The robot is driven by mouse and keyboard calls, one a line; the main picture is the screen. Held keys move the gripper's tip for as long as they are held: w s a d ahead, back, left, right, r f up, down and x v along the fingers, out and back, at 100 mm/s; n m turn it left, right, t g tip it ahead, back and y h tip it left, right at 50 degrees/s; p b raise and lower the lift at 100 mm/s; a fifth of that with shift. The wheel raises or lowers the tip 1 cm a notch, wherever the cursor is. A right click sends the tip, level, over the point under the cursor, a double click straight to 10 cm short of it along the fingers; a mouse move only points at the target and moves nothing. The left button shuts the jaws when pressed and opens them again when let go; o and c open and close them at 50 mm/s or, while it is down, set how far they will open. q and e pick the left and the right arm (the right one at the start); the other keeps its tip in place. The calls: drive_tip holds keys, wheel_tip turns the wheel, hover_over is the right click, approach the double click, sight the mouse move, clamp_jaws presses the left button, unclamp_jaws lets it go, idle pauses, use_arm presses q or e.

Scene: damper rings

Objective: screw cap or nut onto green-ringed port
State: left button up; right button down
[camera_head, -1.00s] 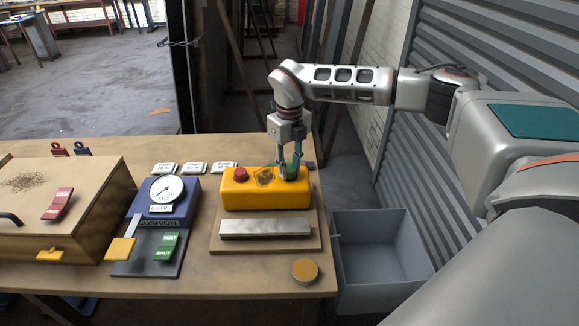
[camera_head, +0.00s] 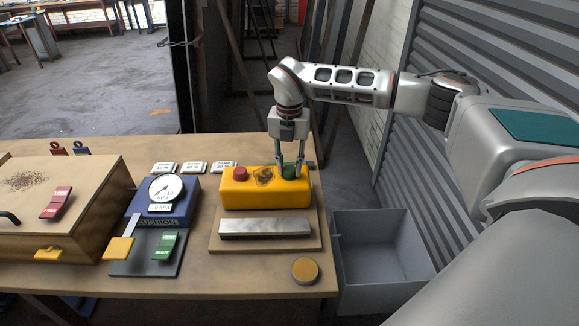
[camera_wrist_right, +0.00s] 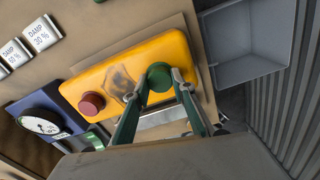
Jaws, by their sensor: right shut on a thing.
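A yellow box (camera_head: 265,199) stands on a wooden board, with a round green cap or ring (camera_head: 290,171) on top near its right end. My right gripper (camera_head: 289,169) points straight down and is shut on this green piece, one finger on each side. In the right wrist view the green piece (camera_wrist_right: 159,76) sits between the two fingertips at the box top. The port itself is hidden, and I cannot tell how far the piece is seated. A loose brass-coloured round cap (camera_head: 305,270) lies near the table's front right edge. My left gripper is not in view.
A red button (camera_head: 240,173) is on the box's left. A silver bar (camera_head: 265,227) lies in front. A blue gauge stand (camera_head: 150,215), a wooden case (camera_head: 85,225) and white labels (camera_head: 195,168) are to the left. A grey bin (camera_head: 380,282) stands off the table's right.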

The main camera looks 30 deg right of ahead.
drive_tip(key=m+b, duration=0.1)
drive_tip(key=m, duration=0.4)
drive_tip(key=shift+m, duration=0.4)
drive_tip(key=m, duration=0.5)
drive_tip(key=shift+b, duration=0.3)
drive_tip(key=c, duration=1.6)
unclamp_jaws()
drive_tip(key=shift+r, duration=0.1)
wheel_tip(320, 180, up, 3)
drive_tip(key=p, duration=0.2)
drive_tip(key=shift+r+p, duration=0.1)
drive_tip(key=shift+p, duration=0.2)
drive_tip(key=shift+r, duration=0.8)
